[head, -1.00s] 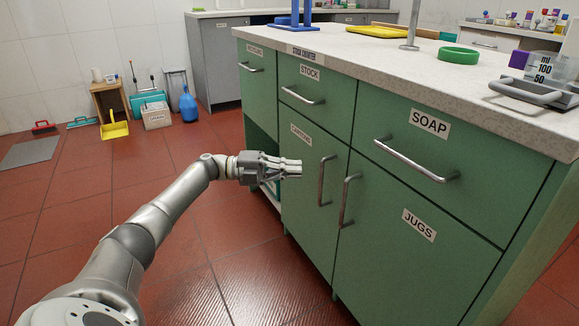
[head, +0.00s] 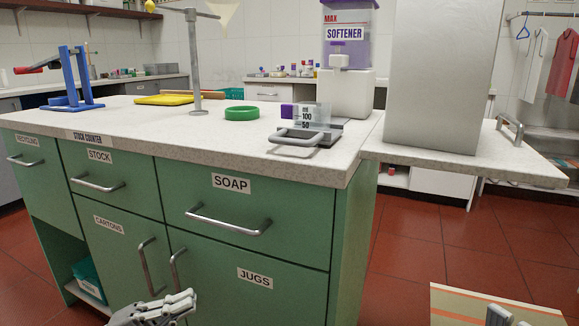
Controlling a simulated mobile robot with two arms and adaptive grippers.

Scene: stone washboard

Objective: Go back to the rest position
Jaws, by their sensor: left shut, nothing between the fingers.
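My left gripper (head: 188,302) is at the bottom of the head view, in front of the green counter's lower doors. It is shut and empty. Its fingers point right, below the handles of the CARTONS and JUGS doors. I cannot tell whether it touches the front. Grey pieces (head: 499,315) at the bottom right edge look like fingertips of my right gripper; most is cut off. They lie over a pale panel with an orange stripe (head: 455,299), also cut off.
The green counter (head: 245,284) fills the left and middle, its drawers and doors shut.

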